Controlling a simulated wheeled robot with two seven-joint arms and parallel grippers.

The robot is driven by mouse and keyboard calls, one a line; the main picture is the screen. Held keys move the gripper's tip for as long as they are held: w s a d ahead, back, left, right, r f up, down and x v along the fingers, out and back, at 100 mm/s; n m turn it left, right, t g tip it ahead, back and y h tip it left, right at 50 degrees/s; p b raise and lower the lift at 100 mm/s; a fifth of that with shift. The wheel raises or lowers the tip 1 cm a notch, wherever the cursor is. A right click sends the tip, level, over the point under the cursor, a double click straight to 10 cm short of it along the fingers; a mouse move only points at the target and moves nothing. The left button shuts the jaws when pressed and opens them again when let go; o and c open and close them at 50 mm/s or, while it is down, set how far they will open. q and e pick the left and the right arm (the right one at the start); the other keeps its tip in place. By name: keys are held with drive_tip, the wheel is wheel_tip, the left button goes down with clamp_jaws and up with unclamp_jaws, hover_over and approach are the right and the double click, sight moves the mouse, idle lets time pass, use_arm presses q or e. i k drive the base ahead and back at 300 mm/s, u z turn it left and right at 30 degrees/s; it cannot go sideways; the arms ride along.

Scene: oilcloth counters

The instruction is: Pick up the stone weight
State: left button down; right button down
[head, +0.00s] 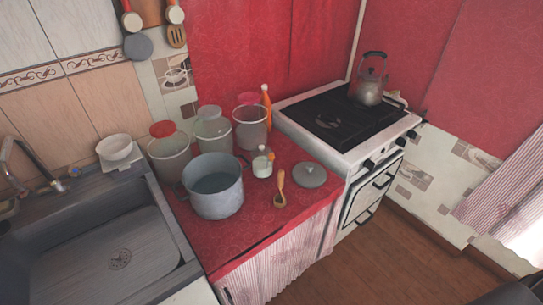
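A grey round, flat piece with a small knob on top (310,174) lies on the red oilcloth counter (258,214), near its right edge by the stove. It may be the stone weight, but it also looks like a small lid; I cannot tell which. Nothing else in view looks clearly like a stone weight. Neither of my grippers is in view.
Several clear containers are behind. The stove (350,130) with a kettle (370,85) is right; a sink (105,255) is left.

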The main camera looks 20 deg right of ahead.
sight(309, 175)
drive_tip(key=u, duration=3.5)
drive_tip(key=k, duration=2.3)
drive_tip(key=z, duration=1.6)
drive_tip(key=i, duration=0.3)
drive_tip(key=u, duration=0.05)
